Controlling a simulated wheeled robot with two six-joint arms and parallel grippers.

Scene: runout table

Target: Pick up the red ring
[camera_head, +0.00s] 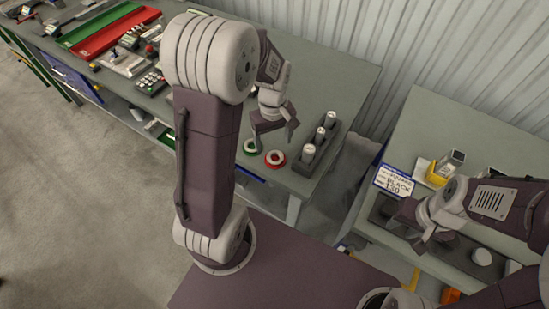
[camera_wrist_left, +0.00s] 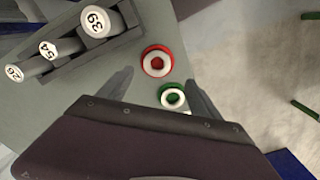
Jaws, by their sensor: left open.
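The red ring (camera_head: 275,158) lies on the grey-green table near its front edge, with a white inner part. It also shows in the left wrist view (camera_wrist_left: 157,61), near the top middle. A green ring (camera_head: 252,146) lies just left of it in the head view, and shows below it in the left wrist view (camera_wrist_left: 172,97). My left gripper (camera_head: 275,127) is open and empty above the table, behind the two rings in the head view. My right gripper (camera_head: 421,221) is over the right-hand table; its fingers are too unclear to tell open or shut.
A dark rack (camera_head: 318,148) with numbered cylinders stands right of the rings. Red and green trays (camera_head: 112,32) and a keypad (camera_head: 151,82) are at the back left. A lettered sign (camera_head: 393,180) and yellow bin (camera_head: 437,173) are on the right-hand table (camera_head: 455,130). A gap separates the tables.

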